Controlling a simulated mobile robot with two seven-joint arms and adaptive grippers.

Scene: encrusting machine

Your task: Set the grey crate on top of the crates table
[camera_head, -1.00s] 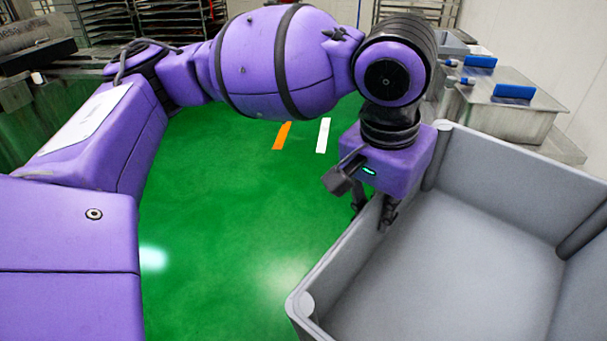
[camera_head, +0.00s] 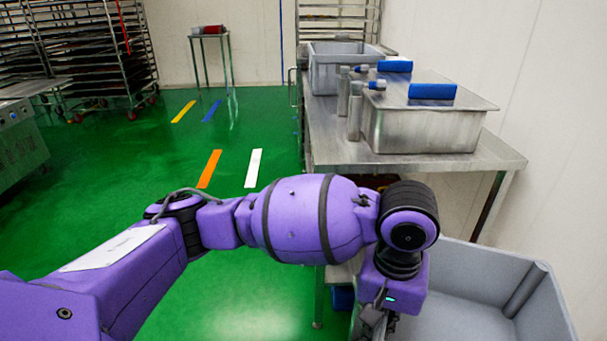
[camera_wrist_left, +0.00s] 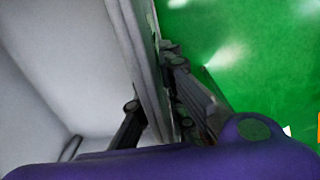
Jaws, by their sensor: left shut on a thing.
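The large grey crate (camera_head: 455,312) is at the lower right of the head view, open side up and partly cut off by the frame. My left gripper (camera_head: 380,325) is shut on its left wall. In the left wrist view the crate (camera_wrist_left: 55,60) fills the left side, and the gripper (camera_wrist_left: 160,110) has one finger inside the wall and one outside. A steel table (camera_head: 325,145) stands beyond the crate at the right; I cannot tell whether it is the crates table. My right gripper is not in view.
On the steel table stand a smaller grey crate (camera_head: 325,73) and a steel box (camera_head: 430,130) with blue blocks on it. A small table (camera_head: 210,33) and tall racks (camera_head: 85,60) stand at the back. Green floor (camera_head: 240,115) is clear at the middle left.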

